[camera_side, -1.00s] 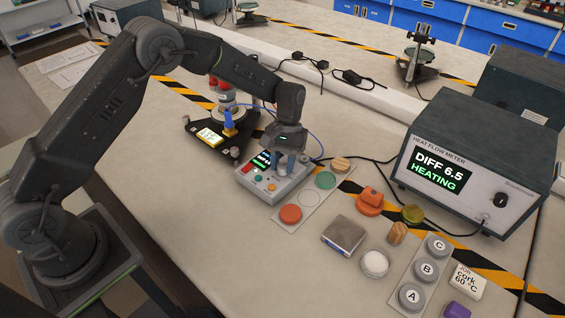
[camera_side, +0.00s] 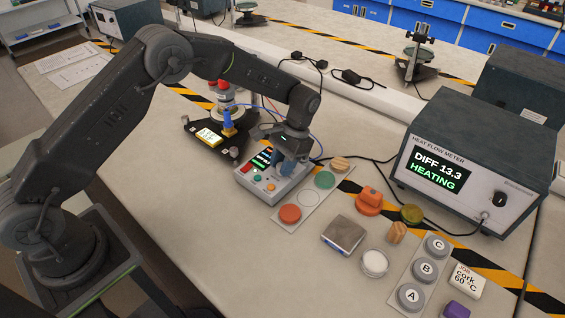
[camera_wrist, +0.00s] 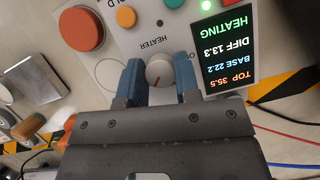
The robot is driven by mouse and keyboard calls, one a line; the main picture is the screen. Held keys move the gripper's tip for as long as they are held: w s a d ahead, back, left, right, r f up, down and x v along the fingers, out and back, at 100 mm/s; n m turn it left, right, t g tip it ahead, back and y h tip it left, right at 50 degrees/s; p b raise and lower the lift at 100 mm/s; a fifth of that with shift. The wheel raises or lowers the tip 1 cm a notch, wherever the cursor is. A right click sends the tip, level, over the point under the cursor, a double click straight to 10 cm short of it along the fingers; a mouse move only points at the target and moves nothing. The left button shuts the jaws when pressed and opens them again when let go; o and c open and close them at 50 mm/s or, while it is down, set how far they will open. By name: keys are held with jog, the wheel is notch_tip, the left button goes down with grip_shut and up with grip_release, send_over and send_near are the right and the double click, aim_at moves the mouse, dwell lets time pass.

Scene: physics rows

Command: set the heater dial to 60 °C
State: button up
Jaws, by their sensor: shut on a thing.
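The control box (camera_side: 272,184) stands on the bench, with a dark screen, coloured buttons and the heater dial. From the side, my gripper (camera_side: 286,160) hides the dial. The box's screen (camera_wrist: 226,45) appears upside down and reads TOP 35.5, BASE 22.2, DIFF 13.3, HEATING. The job card (camera_side: 467,281) reads cork 60 °C.
The heat flow meter (camera_side: 472,178) shows DIFF 13.3 HEATING. A metal block (camera_side: 343,235) and lettered discs (camera_side: 427,268) stand further right. Cables run behind the box.

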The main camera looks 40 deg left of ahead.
dwell(0.4)
jog(key=o, duration=0.9)
jog(key=v, duration=1.4)
jog(key=shift+s, duration=0.15)
